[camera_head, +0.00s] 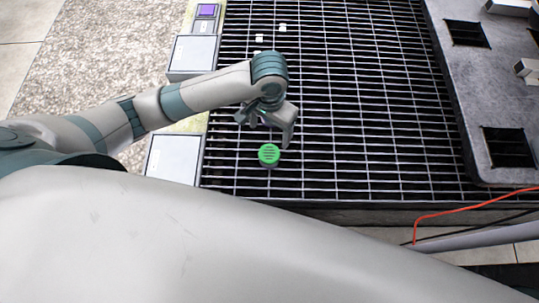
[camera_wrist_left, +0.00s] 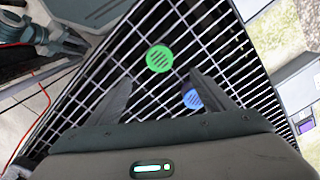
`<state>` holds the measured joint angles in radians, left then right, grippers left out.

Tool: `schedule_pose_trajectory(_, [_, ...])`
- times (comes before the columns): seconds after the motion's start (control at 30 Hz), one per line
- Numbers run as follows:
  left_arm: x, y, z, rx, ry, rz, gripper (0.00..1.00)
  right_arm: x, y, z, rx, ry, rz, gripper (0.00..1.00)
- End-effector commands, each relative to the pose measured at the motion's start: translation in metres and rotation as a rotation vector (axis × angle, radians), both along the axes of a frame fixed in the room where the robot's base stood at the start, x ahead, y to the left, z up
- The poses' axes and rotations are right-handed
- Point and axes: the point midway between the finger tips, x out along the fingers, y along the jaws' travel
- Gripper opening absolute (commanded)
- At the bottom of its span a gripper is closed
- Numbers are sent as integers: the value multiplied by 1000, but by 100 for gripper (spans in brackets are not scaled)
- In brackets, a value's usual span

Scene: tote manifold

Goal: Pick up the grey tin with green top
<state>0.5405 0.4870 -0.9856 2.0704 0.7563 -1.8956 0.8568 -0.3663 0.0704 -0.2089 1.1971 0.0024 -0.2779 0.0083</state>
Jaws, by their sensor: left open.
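The tin with the green top (camera_head: 269,154) stands on the dark metal grating, just in front of my left gripper (camera_head: 266,126) in the head view. Its round, slotted green lid also shows in the left wrist view (camera_wrist_left: 159,58), beyond the fingertips and roughly central between them; its grey side is hardly visible. My left gripper is open, with both fingers apart in the left wrist view (camera_wrist_left: 163,84), and holds nothing. My right gripper is not in view.
A blue round lid (camera_wrist_left: 193,99) lies close to one left finger in the wrist view; I cannot pick it out in the head view. Small white pieces (camera_head: 282,28) sit farther back. A grey slab with square openings (camera_head: 487,95) borders the right. Grating right of the tin is clear.

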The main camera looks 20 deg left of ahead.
Motion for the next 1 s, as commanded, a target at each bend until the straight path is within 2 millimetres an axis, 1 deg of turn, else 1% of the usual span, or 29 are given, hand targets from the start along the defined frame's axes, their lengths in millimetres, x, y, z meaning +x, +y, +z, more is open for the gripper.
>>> schedule_pose_trajectory(0.17, [-1, 0, -16, 1, 4, 0, 75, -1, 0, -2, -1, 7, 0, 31])
schedule_pose_trajectory(0.27, [-1, 1, -31, 2, 4, 1, 75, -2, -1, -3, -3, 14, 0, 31])
schedule_pose_trajectory(0.5, [-1, 1, -75, 2, 4, 0, 75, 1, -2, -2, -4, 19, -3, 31])
schedule_pose_trajectory(0.7, [-1, 0, -106, 1, 2, -1, 75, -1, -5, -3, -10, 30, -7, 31])
schedule_pose_trajectory(0.83, [0, 0, -117, 0, 0, -1, 75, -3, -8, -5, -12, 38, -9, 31])
schedule_pose_trajectory(1.0, [0, 0, -121, 0, 0, -1, 75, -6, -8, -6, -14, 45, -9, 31])
